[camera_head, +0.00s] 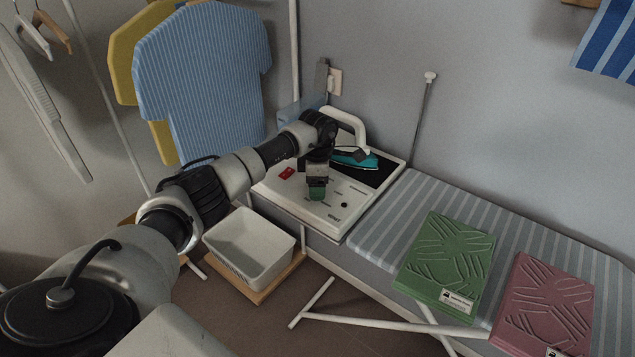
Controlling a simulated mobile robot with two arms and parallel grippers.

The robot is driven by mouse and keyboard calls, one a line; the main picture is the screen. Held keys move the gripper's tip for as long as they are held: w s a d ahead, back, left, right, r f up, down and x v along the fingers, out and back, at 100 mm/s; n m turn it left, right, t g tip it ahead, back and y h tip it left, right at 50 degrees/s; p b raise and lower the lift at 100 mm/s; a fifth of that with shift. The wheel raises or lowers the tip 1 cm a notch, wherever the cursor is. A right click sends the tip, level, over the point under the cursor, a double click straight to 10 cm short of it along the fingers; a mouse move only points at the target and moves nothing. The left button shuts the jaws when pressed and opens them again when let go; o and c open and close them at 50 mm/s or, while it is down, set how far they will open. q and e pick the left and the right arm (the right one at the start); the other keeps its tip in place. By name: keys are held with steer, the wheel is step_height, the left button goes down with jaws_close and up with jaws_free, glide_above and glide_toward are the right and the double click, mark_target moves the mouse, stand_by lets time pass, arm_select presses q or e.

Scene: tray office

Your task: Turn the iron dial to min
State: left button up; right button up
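The station's front panel has a red switch (286,173), small dark markings and a small dark round spot (345,205). My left gripper (317,190) points down over the middle of this panel, with a greenish piece at its tip. The gripper hides the panel below it, so I cannot make out the dial or its setting. Whether the fingers are closed on anything is too small to tell. My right gripper is out of view.
A striped ironing board (390,235) extends right, carrying a green folded item (447,262) and a pink one (545,305). A white basket (250,247) stands low in front of the station. Shirts (203,80) hang behind my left arm.

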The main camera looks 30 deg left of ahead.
arm_select(q)
steer(key=c, duration=0.8)
steer(key=shift+c, duration=0.2)
steer(key=shift+n, duration=0.4)
steer(key=n, duration=0.4)
steer(key=shift+n, duration=0.3)
steer(key=n, duration=0.5)
steer(key=shift+r, duration=0.1)
steer(key=n+p, duration=0.1)
steer(key=n, duration=0.5)
steer(key=shift+n+p, duration=0.3)
steer(key=shift+n, duration=0.1)
steer(key=n+p, duration=0.1)
steer(key=n, duration=0.2)
steer(key=shift+n+p, duration=0.65)
steer(key=shift+n, duration=1.25)
